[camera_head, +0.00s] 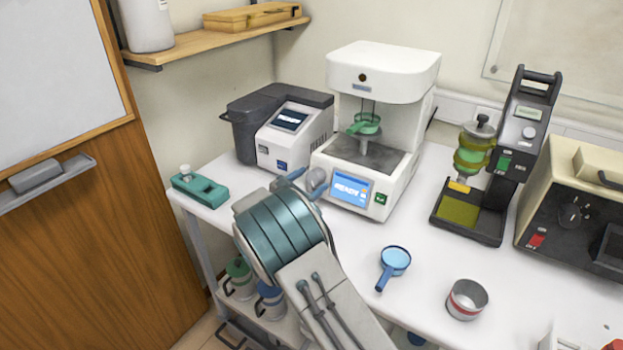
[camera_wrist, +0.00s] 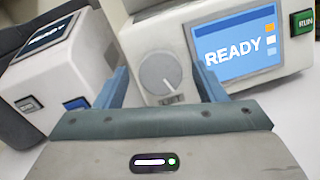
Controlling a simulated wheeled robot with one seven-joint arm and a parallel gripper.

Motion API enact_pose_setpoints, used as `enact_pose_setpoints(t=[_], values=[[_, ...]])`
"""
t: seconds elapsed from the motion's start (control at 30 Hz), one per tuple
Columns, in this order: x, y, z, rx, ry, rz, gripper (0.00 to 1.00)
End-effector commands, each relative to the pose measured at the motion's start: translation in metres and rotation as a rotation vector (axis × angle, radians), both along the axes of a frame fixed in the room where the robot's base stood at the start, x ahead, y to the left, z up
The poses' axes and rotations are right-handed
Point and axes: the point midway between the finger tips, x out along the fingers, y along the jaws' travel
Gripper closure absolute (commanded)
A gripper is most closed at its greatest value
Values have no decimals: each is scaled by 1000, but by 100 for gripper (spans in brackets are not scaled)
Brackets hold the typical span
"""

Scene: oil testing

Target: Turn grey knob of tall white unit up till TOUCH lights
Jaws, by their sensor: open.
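The tall white unit (camera_head: 385,68) stands at the back of the bench. Its blue screen (camera_head: 351,189) reads READY, and the wrist view shows the same screen (camera_wrist: 237,45) and word. The round grey knob (camera_wrist: 161,72) is left of the screen on the front face, its pale pointer line slanting toward lower right.
A grey-and-white instrument (camera_head: 280,128) stands close at left, and a green RUN button (camera_head: 381,198) is right of the screen. A blue-handled dish (camera_head: 394,262) and a tin (camera_head: 467,299) lie on the front bench. A black stand (camera_head: 510,170) is at right.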

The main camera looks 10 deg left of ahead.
Motion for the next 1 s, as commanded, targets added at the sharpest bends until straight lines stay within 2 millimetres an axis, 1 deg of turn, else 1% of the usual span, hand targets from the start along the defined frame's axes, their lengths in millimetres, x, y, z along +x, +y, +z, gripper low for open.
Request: enact_pose_setpoints(t=[0.1,0.37,0.4,0.47,0.5,0.53,0.77,1.0], values=[[5,-3,0,0,0,-1,36],[6,-3,0,0,-1,-1,36],[6,-3,0,0,-1,-1,47],[6,-3,0,0,-1,-1,64],[6,-3,0,0,-1,-1,75],[6,-3,0,0,0,-1,81],[6,-3,-2,26,-10,-8,81],[6,-2,-4,166,-60,-47,81]])
